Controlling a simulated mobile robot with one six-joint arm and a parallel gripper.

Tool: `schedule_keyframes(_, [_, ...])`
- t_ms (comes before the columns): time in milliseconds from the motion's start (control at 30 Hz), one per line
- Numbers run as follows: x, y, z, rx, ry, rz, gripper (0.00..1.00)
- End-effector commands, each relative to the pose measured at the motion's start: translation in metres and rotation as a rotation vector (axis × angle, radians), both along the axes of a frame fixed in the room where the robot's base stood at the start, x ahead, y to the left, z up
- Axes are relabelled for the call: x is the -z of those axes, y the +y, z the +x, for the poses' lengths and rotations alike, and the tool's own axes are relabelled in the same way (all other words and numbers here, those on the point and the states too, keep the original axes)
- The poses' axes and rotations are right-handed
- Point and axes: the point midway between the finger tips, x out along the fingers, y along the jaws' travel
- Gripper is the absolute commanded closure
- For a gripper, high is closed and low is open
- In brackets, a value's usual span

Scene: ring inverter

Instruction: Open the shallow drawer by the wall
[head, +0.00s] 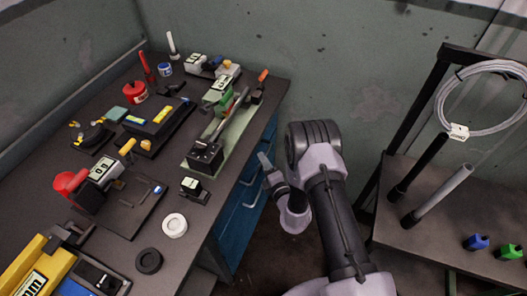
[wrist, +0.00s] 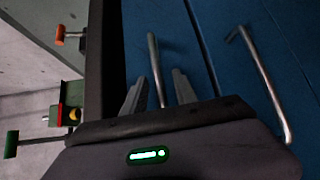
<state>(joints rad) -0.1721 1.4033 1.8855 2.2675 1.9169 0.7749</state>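The blue drawer cabinet (head: 236,222) sits under the workbench, partly hidden behind my arm in the head view. In the wrist view, the narrow blue drawer front (wrist: 138,35) beside the dark bench edge carries a grey bar handle (wrist: 153,50). My gripper (wrist: 160,76) is open, with one finger on each side of this handle. Contact between fingers and handle cannot be told. In the head view my gripper (head: 264,165) is beside the cabinet front, near the wall end. The drawer looks shut.
A second handle (wrist: 262,80) is on the neighbouring drawer front, to the right in the wrist view. The bench top (head: 135,195) holds several tools and devices. A dark rack (head: 440,235) with a cable coil (head: 487,68) stands to the right of my arm.

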Motion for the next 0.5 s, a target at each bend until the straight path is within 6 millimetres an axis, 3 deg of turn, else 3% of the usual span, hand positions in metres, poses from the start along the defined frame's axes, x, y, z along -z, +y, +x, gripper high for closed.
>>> schedule_keyframes(367, [0.0012, 0.0038, -0.0004, 0.003, 0.000, -0.001, 0.66])
schedule_keyframes(500, [0.0012, 0.0038, -0.0004, 0.003, 0.000, -0.001, 0.91])
